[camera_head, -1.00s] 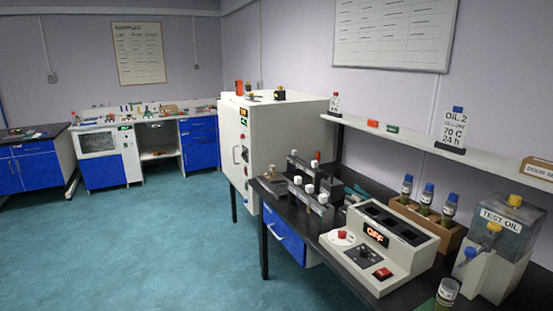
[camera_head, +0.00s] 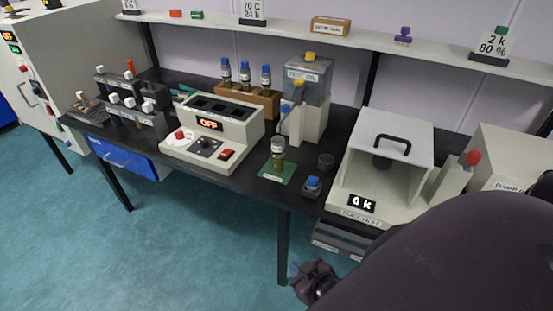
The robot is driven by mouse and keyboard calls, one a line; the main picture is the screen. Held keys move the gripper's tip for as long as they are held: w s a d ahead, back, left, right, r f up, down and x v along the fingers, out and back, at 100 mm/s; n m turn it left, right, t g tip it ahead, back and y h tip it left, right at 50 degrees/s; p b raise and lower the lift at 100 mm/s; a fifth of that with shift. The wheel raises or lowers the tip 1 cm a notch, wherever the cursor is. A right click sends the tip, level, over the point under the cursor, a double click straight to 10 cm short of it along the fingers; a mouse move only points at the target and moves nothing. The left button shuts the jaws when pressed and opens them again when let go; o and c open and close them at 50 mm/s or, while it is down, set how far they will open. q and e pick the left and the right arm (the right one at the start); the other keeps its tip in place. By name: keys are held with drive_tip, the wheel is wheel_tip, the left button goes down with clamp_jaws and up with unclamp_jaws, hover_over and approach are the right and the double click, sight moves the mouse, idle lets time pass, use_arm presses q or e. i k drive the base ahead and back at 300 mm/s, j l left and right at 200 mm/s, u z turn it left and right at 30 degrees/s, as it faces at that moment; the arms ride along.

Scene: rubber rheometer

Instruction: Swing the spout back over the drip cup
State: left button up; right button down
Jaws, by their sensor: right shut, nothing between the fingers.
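The test oil dispenser (camera_head: 316,122) stands on the dark bench, a clear tank on a pale body. Its blue-ended spout (camera_head: 285,109) sticks out at the front left, on the side toward a capped vial (camera_head: 278,153) standing on a green mat (camera_head: 273,174). A small dark cup (camera_head: 326,161), apparently the drip cup, sits to the right of the mat, apart from the spout as seen. My right gripper (camera_head: 305,281) is shut and empty, low in front of the bench and below its top. My left gripper is not in view.
A grey OFF-display heater block (camera_head: 213,133) stands left of the mat. My arm covers the lower right. Floor before the bench is clear.

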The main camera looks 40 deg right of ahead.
sight(286, 109)
drive_tip(key=z, duration=1.25)
